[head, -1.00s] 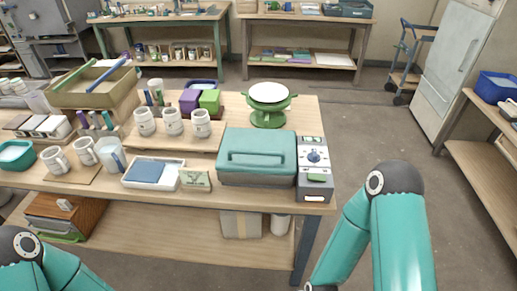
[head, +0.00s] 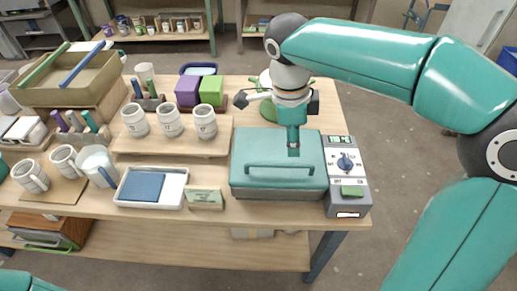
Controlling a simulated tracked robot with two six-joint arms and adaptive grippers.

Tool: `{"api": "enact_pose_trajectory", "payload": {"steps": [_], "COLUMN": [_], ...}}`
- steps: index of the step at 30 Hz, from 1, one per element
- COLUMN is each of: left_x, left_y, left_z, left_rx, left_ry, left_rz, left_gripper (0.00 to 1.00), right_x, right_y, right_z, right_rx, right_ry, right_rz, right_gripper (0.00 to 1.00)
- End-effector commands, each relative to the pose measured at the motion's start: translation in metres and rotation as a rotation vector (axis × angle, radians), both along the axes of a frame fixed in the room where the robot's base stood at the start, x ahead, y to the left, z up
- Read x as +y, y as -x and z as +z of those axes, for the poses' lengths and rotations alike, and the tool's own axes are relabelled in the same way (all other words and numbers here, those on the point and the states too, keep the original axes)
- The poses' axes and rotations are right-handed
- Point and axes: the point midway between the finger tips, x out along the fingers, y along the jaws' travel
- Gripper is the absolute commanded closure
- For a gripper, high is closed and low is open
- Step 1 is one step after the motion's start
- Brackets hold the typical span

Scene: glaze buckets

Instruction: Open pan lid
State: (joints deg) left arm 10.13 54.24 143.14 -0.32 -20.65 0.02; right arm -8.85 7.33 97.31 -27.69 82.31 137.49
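The pan is a wide teal box with a grey base, and its teal lid (head: 262,150) lies shut on top. A raised teal bar handle (head: 280,165) runs along the front part of the lid. The control panel (head: 346,163) with a blue dial and green switch is at the pan's right. My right gripper (head: 293,152) points down over the rear right part of the lid, behind the handle. I cannot tell whether it touches the lid or how far its fingers are apart. My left gripper is out of view; only a bit of my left arm shows at the bottom left.
A green banding wheel (head: 268,108) stands behind the pan, partly hidden by my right gripper. Several mugs (head: 169,122) stand on a wooden board to the left. A white tray with a blue pad (head: 142,187) and a small sign (head: 205,198) lie left of the pan.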

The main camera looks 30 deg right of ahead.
Motion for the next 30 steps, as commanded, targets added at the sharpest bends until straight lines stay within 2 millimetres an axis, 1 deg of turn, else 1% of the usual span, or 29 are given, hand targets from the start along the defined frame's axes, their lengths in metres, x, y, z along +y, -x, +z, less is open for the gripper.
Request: {"api": "enact_pose_trajectory", "payload": {"steps": [1, 3, 4, 6, 8, 11, 14, 17, 30], "left_x": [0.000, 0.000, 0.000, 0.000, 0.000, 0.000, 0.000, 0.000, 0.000], "left_y": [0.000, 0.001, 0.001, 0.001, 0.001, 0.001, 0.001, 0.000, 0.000], "left_z": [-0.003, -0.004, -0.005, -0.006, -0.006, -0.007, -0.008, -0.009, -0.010], "left_rx": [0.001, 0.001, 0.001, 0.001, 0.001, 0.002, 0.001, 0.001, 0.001], "left_ry": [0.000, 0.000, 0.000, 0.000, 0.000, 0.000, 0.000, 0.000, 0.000], "left_rz": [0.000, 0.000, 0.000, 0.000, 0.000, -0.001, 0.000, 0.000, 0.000], "left_gripper": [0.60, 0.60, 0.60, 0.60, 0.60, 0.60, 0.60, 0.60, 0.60], "right_x": [0.001, 0.003, 0.004, 0.007, 0.009, 0.011, 0.009, 0.007, -0.005], "right_y": [-0.001, 0.000, 0.002, 0.005, 0.006, 0.004, 0.003, 0.001, -0.013], "right_z": [0.020, 0.037, 0.043, 0.051, 0.054, 0.048, 0.038, 0.021, -0.070], "right_rx": [-0.070, -0.127, -0.144, -0.173, -0.186, -0.185, -0.182, -0.180, -0.178], "right_ry": [-0.008, -0.020, -0.024, -0.030, -0.034, -0.034, -0.033, -0.034, -0.033], "right_rz": [0.006, 0.014, 0.020, 0.031, 0.038, 0.046, 0.045, 0.042, 0.036], "right_gripper": [0.61, 0.61, 0.61, 0.61, 0.61, 0.61, 0.61, 0.61, 0.61]}}
